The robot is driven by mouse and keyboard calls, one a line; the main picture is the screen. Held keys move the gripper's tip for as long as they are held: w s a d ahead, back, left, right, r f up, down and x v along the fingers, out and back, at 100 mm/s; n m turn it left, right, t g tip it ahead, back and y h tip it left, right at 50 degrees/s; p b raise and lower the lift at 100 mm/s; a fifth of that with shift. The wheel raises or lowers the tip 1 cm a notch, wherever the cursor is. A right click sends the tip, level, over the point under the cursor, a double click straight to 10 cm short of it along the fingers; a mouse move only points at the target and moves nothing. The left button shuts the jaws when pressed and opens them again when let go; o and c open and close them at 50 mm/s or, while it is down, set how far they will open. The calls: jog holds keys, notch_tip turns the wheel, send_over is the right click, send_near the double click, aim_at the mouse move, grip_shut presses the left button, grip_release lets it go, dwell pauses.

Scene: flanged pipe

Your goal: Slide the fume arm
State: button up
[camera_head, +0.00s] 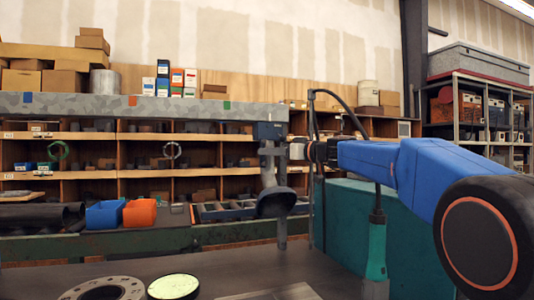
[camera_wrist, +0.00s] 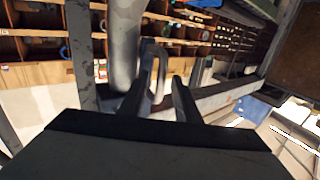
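The fume arm (camera_head: 268,160) is a grey tube hanging from a carriage (camera_head: 268,131) at the right end of a grey overhead rail (camera_head: 60,105). Its dark hood (camera_head: 277,202) is at the lower end. In the wrist view its pale tube (camera_wrist: 124,45) stands left of my fingers, with a pale loop handle (camera_wrist: 159,68) beside it. My gripper (camera_head: 298,151) is just right of the tube. In the wrist view my gripper (camera_wrist: 164,80) has its fingers apart, with the handle between or just beyond them. A gap shows before the right finger. Contact with the left finger is unclear.
The rail bears blue, orange (camera_head: 132,100) and green (camera_head: 227,105) marks. Shelves with bins stand behind. A teal block (camera_head: 345,215) and a green-handled tool (camera_head: 376,250) are below my arm. A flange (camera_head: 75,295) and a pale green disc (camera_head: 173,286) lie on the front table (camera_head: 240,268).

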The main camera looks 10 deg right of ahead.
jog(key=shift+x, duration=0.8)
jog(key=shift+c, duration=0.2)
grip_shut()
jog(key=shift+a, duration=0.15)
